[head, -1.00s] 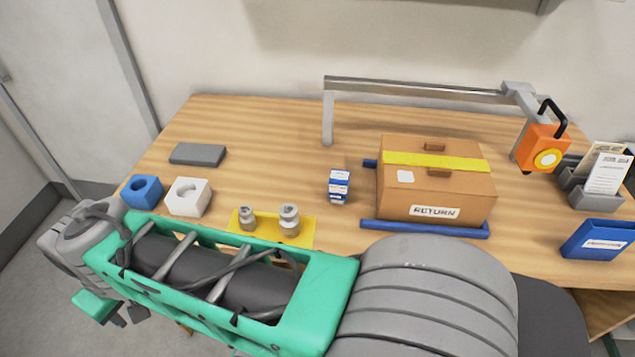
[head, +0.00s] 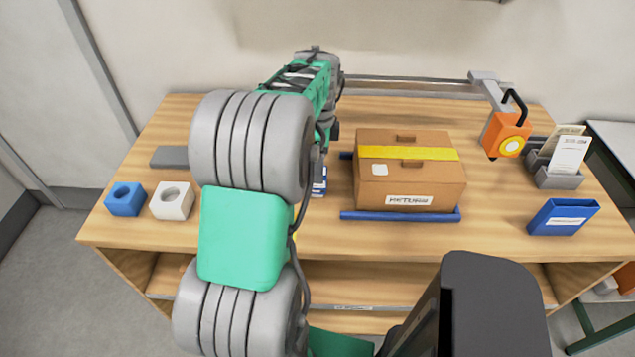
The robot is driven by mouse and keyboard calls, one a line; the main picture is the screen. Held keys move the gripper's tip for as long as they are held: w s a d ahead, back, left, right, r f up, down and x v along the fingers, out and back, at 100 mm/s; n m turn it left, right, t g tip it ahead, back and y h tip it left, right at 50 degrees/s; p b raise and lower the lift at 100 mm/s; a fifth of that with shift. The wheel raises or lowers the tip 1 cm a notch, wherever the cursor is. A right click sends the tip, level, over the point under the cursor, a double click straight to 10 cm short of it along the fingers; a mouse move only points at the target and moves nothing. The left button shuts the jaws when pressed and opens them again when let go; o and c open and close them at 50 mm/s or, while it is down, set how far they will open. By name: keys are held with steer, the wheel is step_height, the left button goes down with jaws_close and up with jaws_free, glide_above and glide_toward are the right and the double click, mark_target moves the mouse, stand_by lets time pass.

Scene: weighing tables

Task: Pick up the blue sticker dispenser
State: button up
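My arm reaches over the table towards the back wall.
The cardboard box (head: 433,185) stands by blue rails (head: 400,216). A blue holed block (head: 125,199) and white holed block (head: 172,201) are left. An orange device (head: 506,135), card holder (head: 556,179) and blue bin (head: 562,217) are right. The front right tabletop is clear.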

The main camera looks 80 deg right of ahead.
steer(key=f, duration=0.3)
steer(key=f+p, duration=0.1)
steer(key=f, duration=0.1)
steer(key=shift+w+d, duration=0.1)
steer(key=shift+w, duration=0.15)
steer(key=shift+r, duration=0.15)
jaws_close()
